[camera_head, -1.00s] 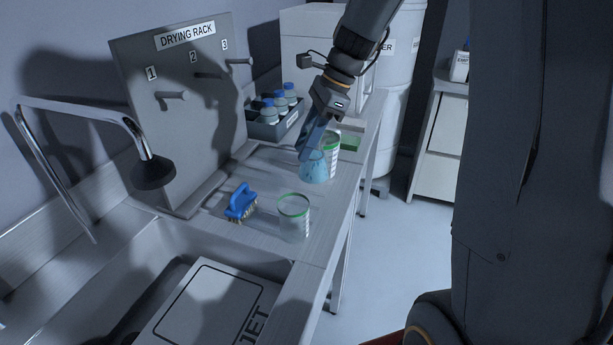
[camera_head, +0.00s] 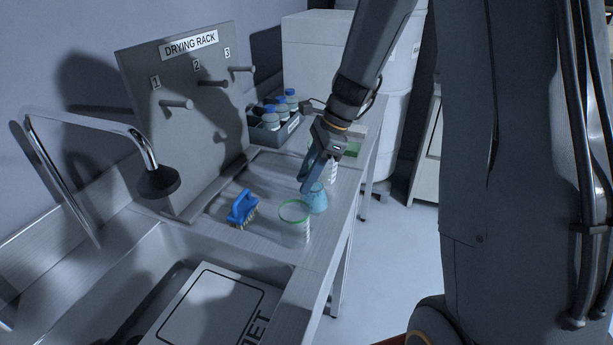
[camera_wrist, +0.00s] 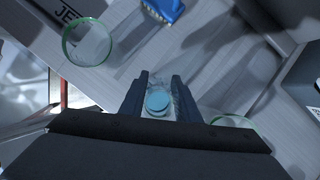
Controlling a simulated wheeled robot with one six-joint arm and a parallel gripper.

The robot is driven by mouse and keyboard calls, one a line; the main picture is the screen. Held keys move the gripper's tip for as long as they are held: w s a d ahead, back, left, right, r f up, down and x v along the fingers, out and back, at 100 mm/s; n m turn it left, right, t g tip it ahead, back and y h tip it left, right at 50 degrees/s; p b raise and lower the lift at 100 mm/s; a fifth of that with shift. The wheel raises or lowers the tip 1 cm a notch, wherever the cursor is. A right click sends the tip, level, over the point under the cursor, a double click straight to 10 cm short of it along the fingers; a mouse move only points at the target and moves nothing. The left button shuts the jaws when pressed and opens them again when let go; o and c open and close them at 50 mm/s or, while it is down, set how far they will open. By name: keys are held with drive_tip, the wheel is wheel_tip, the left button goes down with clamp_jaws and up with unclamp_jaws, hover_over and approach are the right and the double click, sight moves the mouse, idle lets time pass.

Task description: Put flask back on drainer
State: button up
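The flask (camera_head: 318,202) is conical with blue liquid. My gripper (camera_head: 309,187) is shut on its upper part from above. In the wrist view the flask (camera_wrist: 158,101) sits between the two dark fingers (camera_wrist: 157,82). Whether its base touches the counter is not clear. The drainer (camera_head: 222,208) appears to be the grooved board between the drying rack and the sink; the flask is at its right, near the counter's front edge, beside a green-rimmed glass beaker (camera_head: 295,228).
A blue brush (camera_head: 242,207) lies on the grooved board. The drying rack (camera_head: 180,125) with pegs stands behind, and a faucet (camera_head: 95,122) arches over the sink (camera_head: 130,262) at left. A bottle caddy (camera_head: 270,135) is farther back. Another green-rimmed beaker (camera_wrist: 235,122) is close to my gripper.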

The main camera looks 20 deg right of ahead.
drive_tip(key=o, duration=0.4)
drive_tip(key=b+v, duration=0.2)
drive_tip(key=v, duration=1)
drive_tip(key=shift+r+b, duration=0.1)
drive_tip(key=shift+b, duration=0.25)
